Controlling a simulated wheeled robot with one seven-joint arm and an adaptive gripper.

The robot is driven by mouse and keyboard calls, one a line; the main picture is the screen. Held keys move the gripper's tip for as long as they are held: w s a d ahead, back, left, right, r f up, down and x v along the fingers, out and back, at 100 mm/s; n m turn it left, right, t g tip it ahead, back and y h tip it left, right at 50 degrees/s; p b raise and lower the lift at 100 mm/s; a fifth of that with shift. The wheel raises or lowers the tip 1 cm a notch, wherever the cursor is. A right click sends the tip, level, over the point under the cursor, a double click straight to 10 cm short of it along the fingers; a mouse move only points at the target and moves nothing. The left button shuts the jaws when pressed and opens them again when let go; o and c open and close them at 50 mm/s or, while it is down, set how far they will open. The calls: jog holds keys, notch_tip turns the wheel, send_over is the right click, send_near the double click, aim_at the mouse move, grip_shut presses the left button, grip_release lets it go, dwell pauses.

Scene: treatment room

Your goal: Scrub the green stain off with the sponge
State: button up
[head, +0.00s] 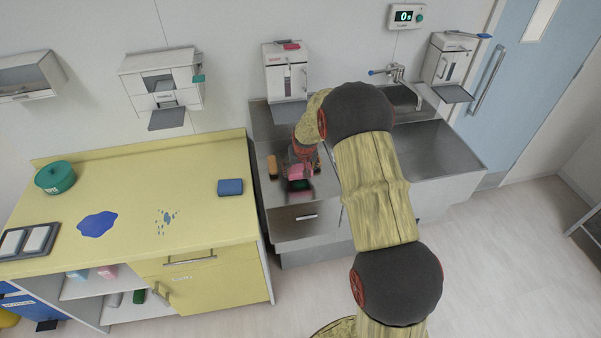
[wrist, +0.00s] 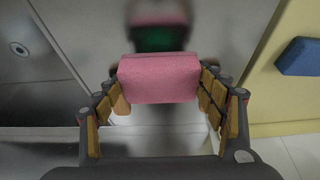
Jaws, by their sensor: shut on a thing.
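My gripper (head: 301,163) is shut on a pink sponge (wrist: 160,78), with a finger on each side of it. The pink sponge also shows in the head view (head: 299,172), low over the steel counter (head: 321,187). I cannot tell whether the sponge touches the steel.
A blue sponge (head: 230,187) lies on the yellow counter (head: 200,221), with blue stains (head: 97,224) and a green pot (head: 55,177). A dispenser (head: 286,73) hangs behind; a sink (head: 403,99) is right.

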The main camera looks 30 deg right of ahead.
aim_at(299, 166)
jog(key=shift+r+p, duration=0.85)
jog(key=shift+r, duration=1.3)
